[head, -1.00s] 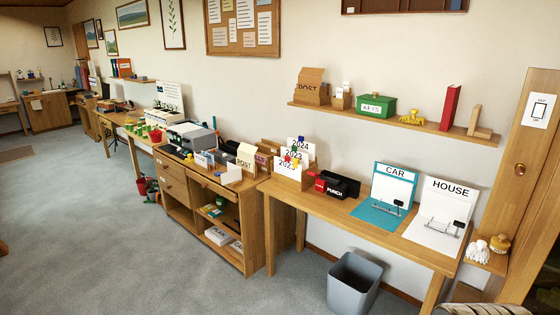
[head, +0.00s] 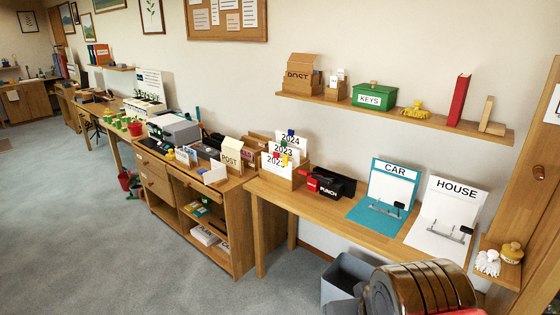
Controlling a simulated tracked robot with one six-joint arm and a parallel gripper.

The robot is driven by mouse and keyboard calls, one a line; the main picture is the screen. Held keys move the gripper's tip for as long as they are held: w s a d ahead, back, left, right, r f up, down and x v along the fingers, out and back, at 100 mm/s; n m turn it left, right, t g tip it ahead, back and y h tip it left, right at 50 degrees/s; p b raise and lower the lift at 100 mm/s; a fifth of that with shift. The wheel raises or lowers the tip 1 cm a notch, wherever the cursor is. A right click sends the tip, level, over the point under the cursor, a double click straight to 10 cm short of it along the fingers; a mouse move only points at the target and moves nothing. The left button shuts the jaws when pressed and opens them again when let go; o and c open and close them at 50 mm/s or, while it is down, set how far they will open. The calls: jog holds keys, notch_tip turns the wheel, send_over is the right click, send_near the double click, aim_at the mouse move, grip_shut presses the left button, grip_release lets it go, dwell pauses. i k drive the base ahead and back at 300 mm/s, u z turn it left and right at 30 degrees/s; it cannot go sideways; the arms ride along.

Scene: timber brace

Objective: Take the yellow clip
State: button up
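I cannot make out a yellow clip for certain. Small coloured clips, including a blue clip (head: 291,132) and a red clip (head: 277,154), sit on the top edges of the year cards (head: 289,147), which stand in a wooden holder (head: 285,178) at the left end of the desk. The colours of the other small clips there are too small to tell. A yellow object (head: 415,109) of unclear shape sits on the wall shelf. My gripper is not in view; a ribbed dark part of my arm shows at the bottom right.
The desk (head: 330,212) also bears a black and red punch (head: 330,184), a teal CAR clipboard (head: 385,195) and a white HOUSE clipboard (head: 445,215). A grey bin (head: 342,275) stands below. The wall shelf (head: 400,117) holds a green KEYS box (head: 374,95). Carpet at left is clear.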

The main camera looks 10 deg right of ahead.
aim_at(286, 159)
jog(key=u, duration=0.15)
jog(key=i, duration=0.75)
jog(key=u, duration=0.3)
jog(key=i, duration=2.4)
jog(key=z, duration=0.25)
